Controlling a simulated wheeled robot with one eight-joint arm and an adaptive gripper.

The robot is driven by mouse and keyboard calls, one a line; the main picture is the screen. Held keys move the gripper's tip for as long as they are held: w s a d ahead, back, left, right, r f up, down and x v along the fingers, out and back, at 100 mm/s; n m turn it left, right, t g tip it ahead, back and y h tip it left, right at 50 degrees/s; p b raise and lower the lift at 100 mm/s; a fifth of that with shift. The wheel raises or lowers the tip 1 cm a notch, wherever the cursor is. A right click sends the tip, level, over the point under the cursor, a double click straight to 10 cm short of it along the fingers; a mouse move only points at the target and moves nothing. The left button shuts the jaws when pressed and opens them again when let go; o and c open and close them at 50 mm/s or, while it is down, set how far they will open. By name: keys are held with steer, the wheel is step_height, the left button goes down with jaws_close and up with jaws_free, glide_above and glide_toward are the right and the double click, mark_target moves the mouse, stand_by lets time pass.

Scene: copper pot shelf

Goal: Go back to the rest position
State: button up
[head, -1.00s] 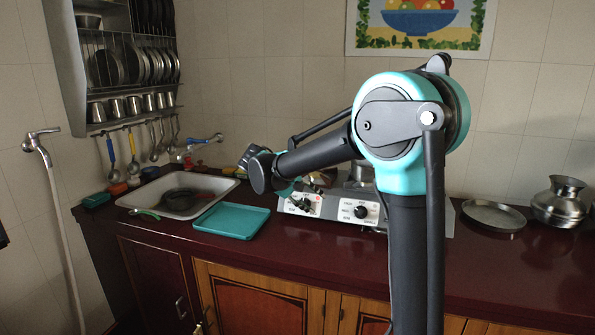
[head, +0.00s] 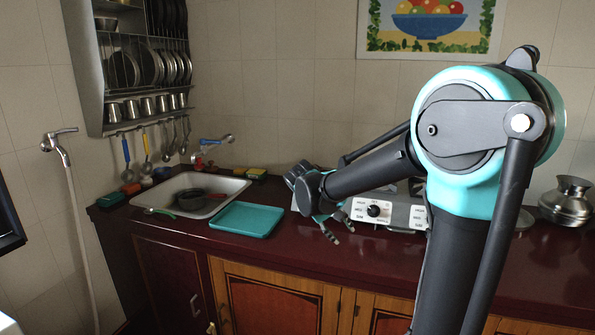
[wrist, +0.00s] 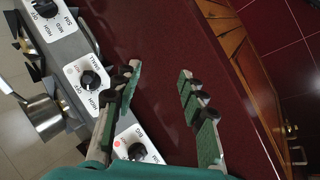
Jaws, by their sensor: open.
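My gripper (head: 332,234) is open and empty in front of the grey stove (head: 360,206), above the dark red counter (head: 300,272). In the wrist view my gripper (wrist: 160,92) shows two green-padded fingers spread apart with only bare counter (wrist: 155,60) between them. The stove's front panel with black knobs (wrist: 88,80) lies left of the fingers. My arm hides much of the stove in the head view.
A teal tray (head: 246,220) lies on the counter beside the sink (head: 180,186), which holds a dark pan (head: 190,198). A metal pot (head: 566,200) stands at the right. A dish rack (head: 130,70) hangs on the wall. Cabinet doors (wrist: 250,70) are below the counter.

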steer(key=s+d+f+m+y, duration=0.2)
steer(key=s+f, duration=0.4)
steer(key=s, duration=0.4)
steer(key=s+d+f+m+t+y, duration=0.1)
steer(key=s+d+f+m+y, duration=0.1)
steer(key=s+d+f+y, duration=0.2)
steer(key=s+f, duration=0.3)
steer(key=s, duration=0.3)
steer(key=shift+f, duration=0.3)
